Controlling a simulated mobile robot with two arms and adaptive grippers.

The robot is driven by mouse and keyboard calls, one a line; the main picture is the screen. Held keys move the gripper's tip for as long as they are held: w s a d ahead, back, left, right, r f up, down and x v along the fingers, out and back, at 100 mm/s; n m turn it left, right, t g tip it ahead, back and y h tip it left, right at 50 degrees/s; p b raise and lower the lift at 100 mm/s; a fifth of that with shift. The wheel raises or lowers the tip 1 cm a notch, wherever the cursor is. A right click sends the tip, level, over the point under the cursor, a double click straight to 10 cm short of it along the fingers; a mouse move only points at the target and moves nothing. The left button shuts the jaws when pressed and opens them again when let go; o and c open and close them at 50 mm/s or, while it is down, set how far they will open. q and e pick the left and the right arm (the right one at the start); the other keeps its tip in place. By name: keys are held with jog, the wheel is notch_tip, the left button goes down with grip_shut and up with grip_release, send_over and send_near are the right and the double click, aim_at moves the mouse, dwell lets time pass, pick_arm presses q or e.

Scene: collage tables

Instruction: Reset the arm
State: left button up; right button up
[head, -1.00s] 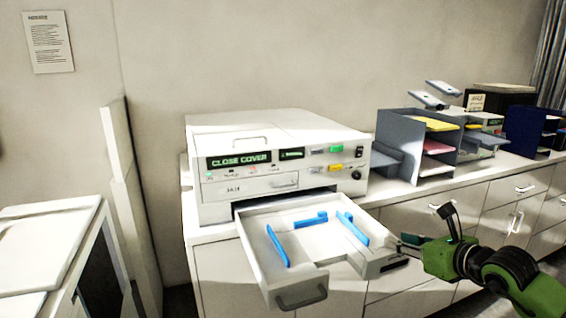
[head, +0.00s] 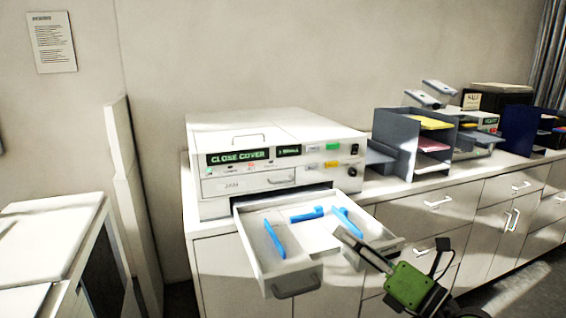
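My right gripper (head: 345,241) comes in from the lower right, with a green body and dark fingers. Its fingers point up and left and overlap the right front part of the open drawer in the head view. I cannot tell whether they touch the drawer, or how far apart they are. No object shows in them. My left gripper is out of view. The white printer-like machine (head: 230,131) stands on the counter, its display reading "CLOSE COVER". Its drawer (head: 262,264) is pulled out, with several blue guides (head: 275,240) inside.
A grey tray organizer (head: 396,146) with coloured papers stands right of the machine. Other devices and a dark blue organizer (head: 519,128) are farther right. White cabinets (head: 479,204) run below the counter. Another white unit (head: 45,240) stands at lower left.

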jog(key=s+d+f+m+t+h, duration=0.2)
jog(key=d+f+m+h, duration=0.2)
jog(key=d+m+h, duration=0.65)
jog(key=s+d+f+m+t+h, duration=0.25)
jog(key=f+m+h, duration=0.2)
jog(key=m, duration=1.15)
jog(key=s+d+f+m+g+h, duration=0.2)
jog(key=s+f+m+g, duration=0.3)
jog(key=f, duration=0.6)
jog(key=s+a+f+m+g+y, duration=0.1)
jog(key=s+a+f+g+y, duration=0.15)
jog(key=s+f+g, duration=0.4)
jog(key=s+a+f+m+g+y, duration=0.1)
jog(key=s+a+f, duration=0.25)
jog(key=s, duration=0.55)
jog(key=s+a+f+g+y, duration=0.1)
jog(key=s+a+f+g, duration=0.25)
jog(key=s+f, duration=0.35)
notch_tip(320, 180, down, 24)
jog(key=s+g, duration=0.2)
jog(key=s+d+f, duration=0.2)
jog(key=s+f, duration=0.6)
jog(key=s, duration=0.1)
jog(key=s+d+f, duration=0.2)
jog(key=s+f, duration=0.6)
jog(key=f, duration=0.1)
jog(key=shift+s+f+g, duration=0.25)
jog(key=shift+s+g, duration=0.1)
jog(key=shift+g, duration=0.1)
